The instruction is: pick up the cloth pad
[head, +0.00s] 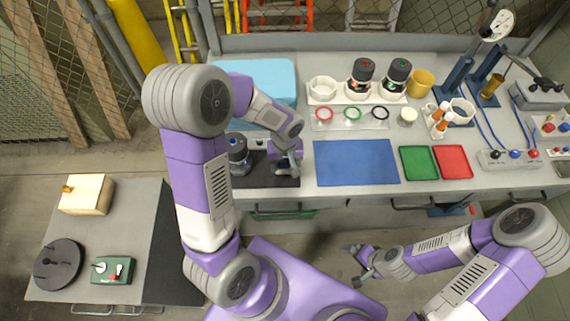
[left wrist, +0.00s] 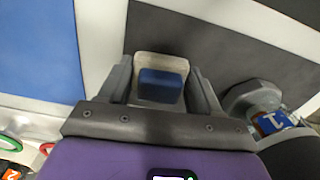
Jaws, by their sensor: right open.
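In the left wrist view a small blue pad (left wrist: 161,84), which looks like the cloth pad, lies in a beige dish (left wrist: 160,62) near the edge of a dark mat (left wrist: 225,50). My left gripper (left wrist: 161,72) is over it, with one finger on each side of the dish and the blue pad between them. The fingers stand wide apart, and I see no clear grip on the pad. In the head view my left gripper (head: 288,174) is low over the dark mat (head: 262,178) and hides the pad. My right gripper (head: 355,264) is open and empty in front of the bench.
A dark-lidded jar (head: 238,153) stands on the mat left of my left gripper. A blue mat (head: 356,162) lies to the right, then green (head: 419,163) and red (head: 453,161) trays. A light-blue box (head: 268,78) and several jars stand behind.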

